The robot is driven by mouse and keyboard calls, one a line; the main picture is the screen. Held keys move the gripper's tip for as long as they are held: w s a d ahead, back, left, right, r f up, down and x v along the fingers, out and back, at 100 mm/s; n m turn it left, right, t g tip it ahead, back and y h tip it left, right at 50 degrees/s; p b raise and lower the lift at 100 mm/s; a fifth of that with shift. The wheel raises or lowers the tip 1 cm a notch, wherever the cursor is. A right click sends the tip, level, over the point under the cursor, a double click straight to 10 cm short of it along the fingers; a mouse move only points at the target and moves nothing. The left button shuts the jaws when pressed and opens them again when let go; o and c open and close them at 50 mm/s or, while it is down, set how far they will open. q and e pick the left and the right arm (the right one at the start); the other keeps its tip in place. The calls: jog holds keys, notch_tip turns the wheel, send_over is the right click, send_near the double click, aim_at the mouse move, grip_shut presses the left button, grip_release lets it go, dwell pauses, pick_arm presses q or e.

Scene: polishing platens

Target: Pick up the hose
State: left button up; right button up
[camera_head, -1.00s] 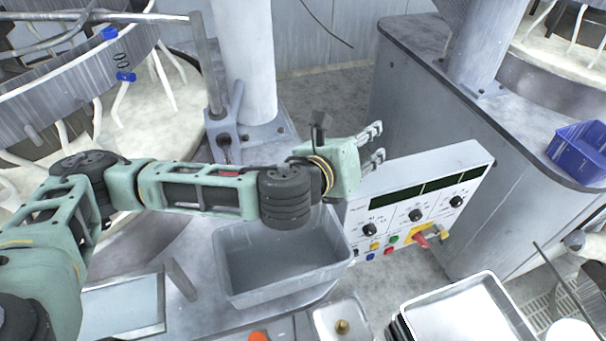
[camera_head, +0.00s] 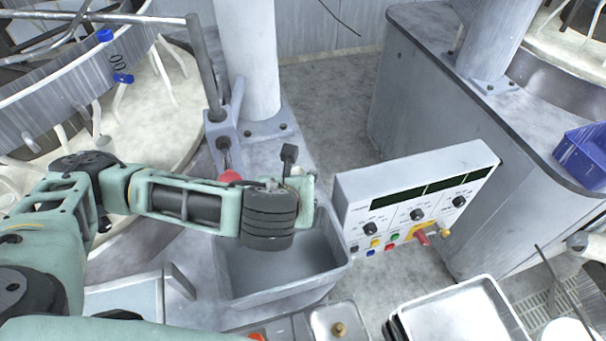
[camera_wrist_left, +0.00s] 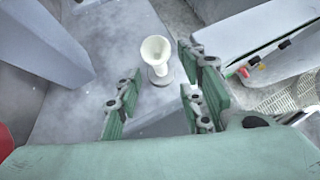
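I cannot pick out the hose with certainty. White flexible tubes (camera_head: 162,75) hang at the round platen machine on the left. A white cup-shaped piece (camera_wrist_left: 155,52) stands on the grey surface in the left wrist view, beyond my fingers and apart from them; I cannot tell if it belongs to a hose. My left gripper (camera_wrist_left: 158,105) is open and empty, its green-padded fingers spread. In the head view its fingers are hidden behind the wrist, above the grey bin. My right gripper is not in view.
A grey bin (camera_head: 335,270) lies below my left wrist. The control panel (camera_head: 420,195) with knobs stands just right of it. A red knob (camera_head: 230,177) and a column (camera_head: 248,60) stand behind the arm. A blue bin (camera_head: 582,155) sits at right.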

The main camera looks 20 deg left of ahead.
pick_arm(q)
jog(key=p+x, duration=0.2)
jog(key=x, duration=0.4)
jog(key=shift+a+f, duration=0.1)
jog(key=shift+a, duration=0.05)
jog(key=shift+w+f+p, duration=0.35)
jog(key=shift+w+f, duration=0.05)
jog(key=shift+f, duration=0.05)
jog(key=shift+s, duration=0.1)
grip_shut()
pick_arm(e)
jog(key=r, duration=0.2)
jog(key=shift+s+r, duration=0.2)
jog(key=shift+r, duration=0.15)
